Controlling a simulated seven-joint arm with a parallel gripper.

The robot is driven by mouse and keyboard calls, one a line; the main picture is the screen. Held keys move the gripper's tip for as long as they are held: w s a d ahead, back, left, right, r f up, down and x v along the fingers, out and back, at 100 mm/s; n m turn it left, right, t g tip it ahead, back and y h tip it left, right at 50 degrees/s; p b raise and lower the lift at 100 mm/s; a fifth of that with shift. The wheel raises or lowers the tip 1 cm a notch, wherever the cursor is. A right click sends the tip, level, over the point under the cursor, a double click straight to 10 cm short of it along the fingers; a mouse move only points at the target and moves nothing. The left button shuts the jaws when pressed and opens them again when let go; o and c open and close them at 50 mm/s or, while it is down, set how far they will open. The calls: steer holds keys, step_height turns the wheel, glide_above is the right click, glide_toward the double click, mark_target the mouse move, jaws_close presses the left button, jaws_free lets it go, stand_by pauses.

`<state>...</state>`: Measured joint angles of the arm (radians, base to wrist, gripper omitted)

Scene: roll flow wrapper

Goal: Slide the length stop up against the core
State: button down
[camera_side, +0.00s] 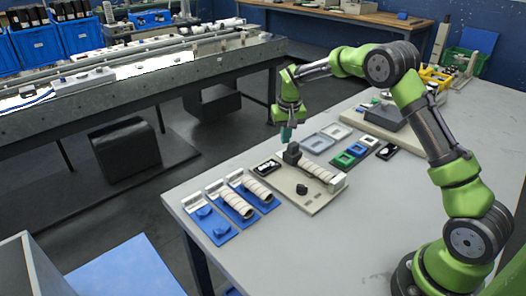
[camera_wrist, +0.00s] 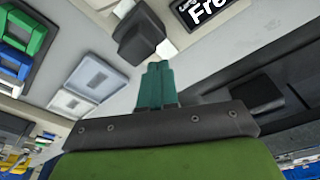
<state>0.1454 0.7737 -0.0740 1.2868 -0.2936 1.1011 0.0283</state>
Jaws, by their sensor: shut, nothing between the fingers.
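A dark block (camera_side: 292,153), which looks like the length stop, stands at the far end of a beige board (camera_side: 318,203). The ribbed cream roll, the core (camera_side: 319,171), lies along the board between this block and a white end block (camera_side: 339,183). I cannot tell whether the dark block touches the core. My gripper (camera_side: 286,141) points down with its teal fingers shut and empty, just beyond the dark block on the side away from the core. The wrist view shows the fingers (camera_wrist: 157,72) close to the dark block (camera_wrist: 139,36); contact is unclear.
A black knob (camera_side: 301,189) sits on the board. Blue trays (camera_side: 211,224) with cream rolls lie to the left. Grey trays (camera_side: 317,143) and green and blue frames (camera_side: 345,160) lie to the right.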

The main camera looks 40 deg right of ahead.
mark_target(289, 144)
steer(key=shift+f, duration=0.2)
stand_by(0.4)
steer(key=shift+f, duration=1.15)
steer(key=shift+r, duration=0.1)
steer(key=shift+s, duration=0.15)
steer(key=shift+s, duration=0.8)
stand_by(0.6)
steer(key=shift+r, duration=0.15)
